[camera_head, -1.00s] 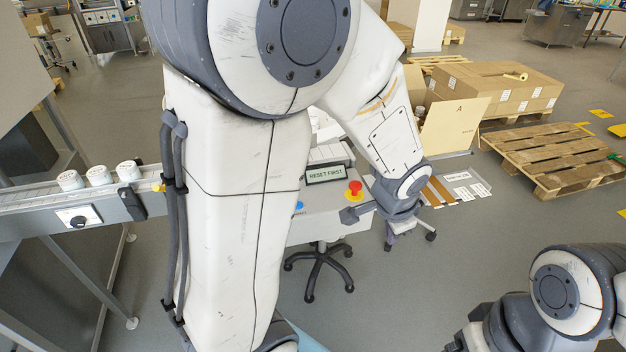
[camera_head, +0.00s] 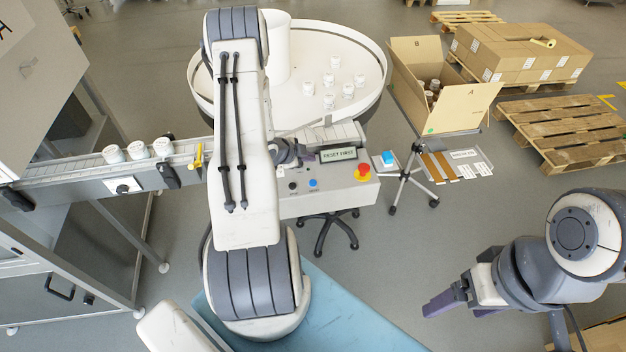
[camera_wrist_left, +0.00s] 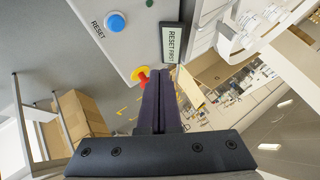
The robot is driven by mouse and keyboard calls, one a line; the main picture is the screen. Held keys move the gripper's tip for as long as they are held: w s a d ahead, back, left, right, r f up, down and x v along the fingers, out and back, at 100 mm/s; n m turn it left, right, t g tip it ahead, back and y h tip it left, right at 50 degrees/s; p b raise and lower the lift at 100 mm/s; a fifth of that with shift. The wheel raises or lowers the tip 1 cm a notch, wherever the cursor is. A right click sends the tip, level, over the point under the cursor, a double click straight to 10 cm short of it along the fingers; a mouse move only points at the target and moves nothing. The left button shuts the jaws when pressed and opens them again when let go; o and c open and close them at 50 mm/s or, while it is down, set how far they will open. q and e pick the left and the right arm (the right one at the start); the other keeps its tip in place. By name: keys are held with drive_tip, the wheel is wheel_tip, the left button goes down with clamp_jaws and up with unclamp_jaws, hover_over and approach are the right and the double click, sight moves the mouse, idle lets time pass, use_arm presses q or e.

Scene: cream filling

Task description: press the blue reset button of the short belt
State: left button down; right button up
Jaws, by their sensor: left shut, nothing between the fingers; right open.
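The blue reset button (camera_head: 313,183) is on the front of the white control box (camera_head: 335,195), to the right of a dark button. In the left wrist view the blue button (camera_wrist_left: 115,22) stands beside the word RESET, up and left of my fingertips and apart from them. My left gripper (camera_head: 306,157) is shut and empty, just above and behind the box near the display; my forearm hides part of the belt. In the left wrist view its closed fingers (camera_wrist_left: 158,75) point toward the display. My right gripper (camera_head: 440,302) is open and empty at the lower right.
A red stop button (camera_head: 363,171) on yellow sits right of the display (camera_head: 338,154), which reads RESET FIRST. Jars (camera_head: 137,150) stand on the belt (camera_head: 75,170) at left. A round table (camera_head: 372,95) with several jars is behind. A blue-topped stand (camera_head: 388,158) is at right.

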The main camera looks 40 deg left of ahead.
use_arm(q)
drive_tip(key=shift+f, duration=0.1)
drive_tip(key=b, duration=0.6)
hover_over(310, 184)
wheel_tip(310, 184, down, 8)
drive_tip(key=shift+r, duration=0.1)
drive_tip(key=shift+f+b, duration=0.3)
drive_tip(key=shift+f, duration=0.1)
idle(1.4)
drive_tip(key=shift+f+b, duration=0.4)
drive_tip(key=shift+b, duration=0.05)
drive_tip(key=shift+f+b, duration=0.5)
drive_tip(key=shift+f, duration=0.05)
idle(0.5)
drive_tip(key=shift+r, duration=0.15)
drive_tip(key=shift+r+p, duration=0.65)
drive_tip(key=shift+r, duration=0.2)
